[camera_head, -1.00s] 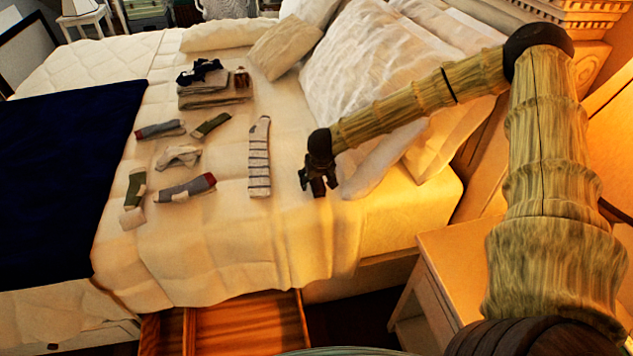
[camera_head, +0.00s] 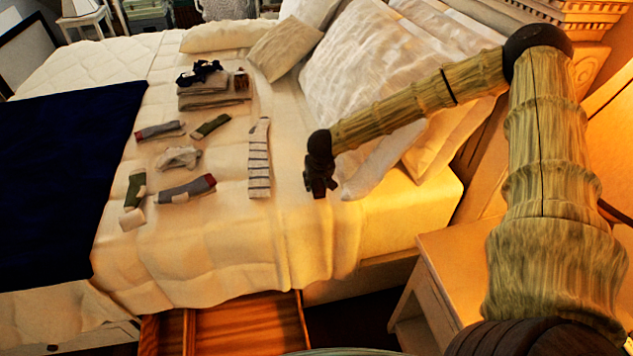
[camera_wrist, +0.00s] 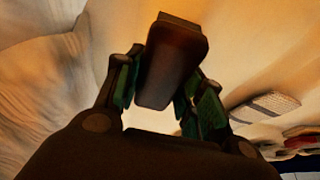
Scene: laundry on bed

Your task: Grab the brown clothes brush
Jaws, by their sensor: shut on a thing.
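The brown clothes brush (camera_wrist: 172,62) shows in the wrist view as a dark brown block between my fingers. My gripper (camera_wrist: 160,85) is shut on it, with the green inner pads on either side of the block. One end of the brush sticks out beyond the fingertips. In the head view my gripper (camera_head: 320,187) is low over the bed, right of the striped sock and left of the pillows. The brush cannot be made out there against the dark fingers, and whether it touches the bed is unclear.
A striped sock (camera_head: 259,160) lies to the left of my gripper, with several loose socks beyond it. Folded clothes (camera_head: 212,101) are stacked farther back. Pillows (camera_head: 365,75) stand at the right. An open drawer (camera_head: 248,325) juts out below the bed beside a nightstand (camera_head: 470,265).

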